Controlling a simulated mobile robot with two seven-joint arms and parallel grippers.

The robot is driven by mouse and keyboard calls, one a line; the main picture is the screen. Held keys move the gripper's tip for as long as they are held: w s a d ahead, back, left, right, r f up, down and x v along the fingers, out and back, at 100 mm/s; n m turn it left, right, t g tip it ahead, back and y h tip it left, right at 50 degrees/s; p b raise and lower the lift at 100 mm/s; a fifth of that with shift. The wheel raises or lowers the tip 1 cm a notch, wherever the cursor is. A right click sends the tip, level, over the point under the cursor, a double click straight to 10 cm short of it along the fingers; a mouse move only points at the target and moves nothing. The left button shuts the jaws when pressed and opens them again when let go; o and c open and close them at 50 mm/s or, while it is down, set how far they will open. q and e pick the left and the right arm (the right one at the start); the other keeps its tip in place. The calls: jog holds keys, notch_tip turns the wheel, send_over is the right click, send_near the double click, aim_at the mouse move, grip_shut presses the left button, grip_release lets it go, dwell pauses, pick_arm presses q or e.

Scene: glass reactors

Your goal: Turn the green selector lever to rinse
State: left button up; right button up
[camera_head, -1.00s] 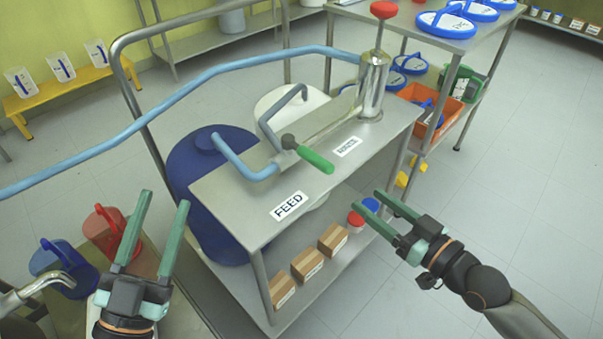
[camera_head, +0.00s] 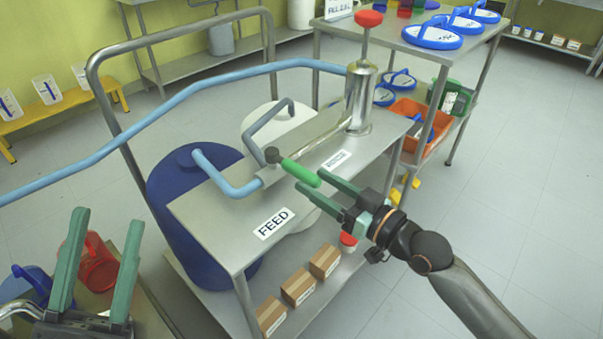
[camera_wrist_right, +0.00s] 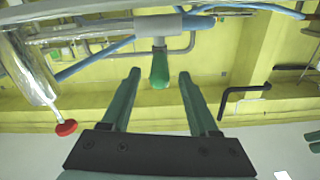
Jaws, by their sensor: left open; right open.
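The green selector lever (camera_head: 300,173) sits on the valve of the steel cart and points toward the cart's front right edge, between the FEED label (camera_head: 273,223) and the smaller, blurred label (camera_head: 337,160). My right gripper (camera_head: 311,180) is open at the lever's free end. In the right wrist view the green handle (camera_wrist_right: 159,70) shows between the two open fingertips (camera_wrist_right: 159,76), with a gap on each side; I cannot tell how far it reaches in. My left gripper (camera_head: 107,217) is open and empty at the lower left.
A steel cylinder (camera_head: 360,100) with a red knob stands behind the lever. Blue pipes (camera_head: 215,175) meet the valve. A blue drum (camera_head: 175,190) stands at the cart's left. Cardboard boxes (camera_head: 298,288) sit on the lower shelf. The floor at right is clear.

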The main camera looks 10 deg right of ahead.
aim_at(302, 174)
jog(key=shift+x, duration=2.3)
grip_shut()
